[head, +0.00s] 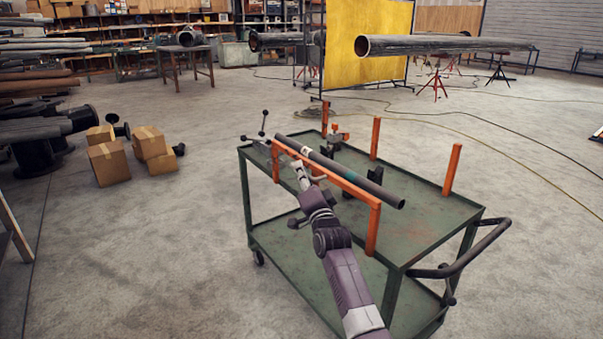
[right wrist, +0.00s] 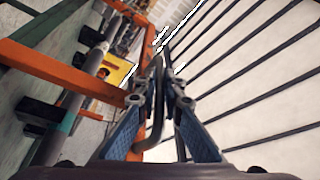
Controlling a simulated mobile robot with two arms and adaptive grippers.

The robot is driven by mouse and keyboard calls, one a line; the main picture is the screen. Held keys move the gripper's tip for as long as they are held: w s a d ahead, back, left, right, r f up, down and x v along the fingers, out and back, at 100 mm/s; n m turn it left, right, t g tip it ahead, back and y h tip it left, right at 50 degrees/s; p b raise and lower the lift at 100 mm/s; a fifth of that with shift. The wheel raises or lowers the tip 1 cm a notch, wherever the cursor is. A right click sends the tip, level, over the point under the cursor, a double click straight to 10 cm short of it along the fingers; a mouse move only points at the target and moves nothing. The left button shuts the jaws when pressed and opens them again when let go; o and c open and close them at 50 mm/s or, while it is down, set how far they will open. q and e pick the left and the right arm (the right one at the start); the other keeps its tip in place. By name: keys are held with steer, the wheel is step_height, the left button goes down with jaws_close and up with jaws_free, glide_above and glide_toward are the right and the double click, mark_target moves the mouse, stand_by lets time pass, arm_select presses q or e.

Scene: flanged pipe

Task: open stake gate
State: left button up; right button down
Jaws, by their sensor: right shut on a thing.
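The stake gate (head: 347,185) is an orange bar on two posts along the near side of the green cart (head: 437,238). In the right wrist view the orange gate (right wrist: 62,70) runs across the upper left. My right gripper (head: 302,172) is at the gate's near face, toward its left half. In the right wrist view the gripper (right wrist: 163,98) is shut on a grey bent handle (right wrist: 156,122) between its blue fingers. The dark pipe (head: 345,172) lies just behind the gate bar, on supports. My left gripper is out of view.
Cardboard boxes (head: 108,163) sit on the floor at left. Open floor surrounds the cart.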

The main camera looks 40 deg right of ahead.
steer(key=shift+a+f, duration=0.1)
steer(key=shift+a, duration=0.1)
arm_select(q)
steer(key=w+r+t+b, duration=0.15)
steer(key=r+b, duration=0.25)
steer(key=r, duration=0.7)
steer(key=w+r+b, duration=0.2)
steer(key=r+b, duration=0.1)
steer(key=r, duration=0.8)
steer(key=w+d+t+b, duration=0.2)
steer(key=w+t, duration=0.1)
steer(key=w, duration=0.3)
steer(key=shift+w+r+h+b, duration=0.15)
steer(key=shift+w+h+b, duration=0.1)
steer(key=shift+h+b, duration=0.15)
arm_select(e)
steer(key=a+f+n+t+y, duration=0.3)
steer(key=a+f+n+y, duration=0.4)
steer(key=n, duration=1)
steer(key=a+f, duration=0.3)
steer(key=f, duration=0.2)
steer(key=shift+a+f+y, duration=0.25)
steer(key=shift+a+y, duration=0.15)
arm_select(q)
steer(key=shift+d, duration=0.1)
arm_select(e)
steer(key=c, duration=2)
jaws_free()
steer(key=shift+c, duration=0.2)
